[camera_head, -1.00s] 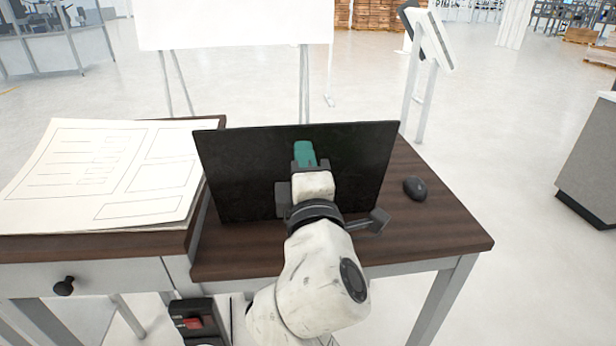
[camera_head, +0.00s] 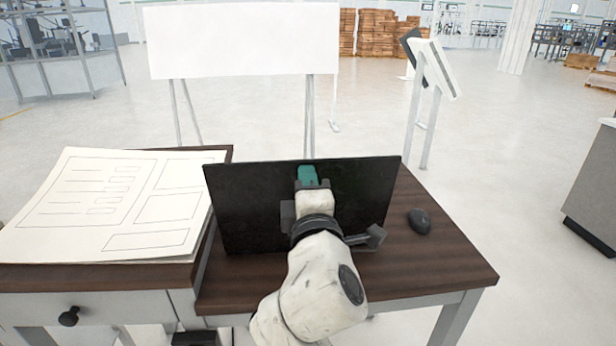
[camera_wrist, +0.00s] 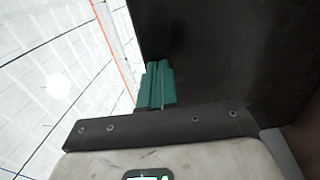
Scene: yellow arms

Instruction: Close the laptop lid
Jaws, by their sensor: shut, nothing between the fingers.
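The laptop (camera_head: 260,205) stands on the dark wooden desk, its lid showing as a broad black panel, raised steeply. The laptop's base is hidden or cannot be made out. My gripper (camera_head: 308,176) is in front of the panel, its green fingers pointing up near the middle of the top edge. In the wrist view the fingers (camera_wrist: 156,86) are together with nothing between them, beside the dark panel (camera_wrist: 225,60). I cannot tell whether they touch it.
A black mouse (camera_head: 419,221) lies on the desk (camera_head: 440,265) right of the laptop. Large paper sheets (camera_head: 110,205) cover the left part. A whiteboard (camera_head: 240,40) stands behind the desk. The floor to the right is open up to a grey cabinet (camera_head: 590,190).

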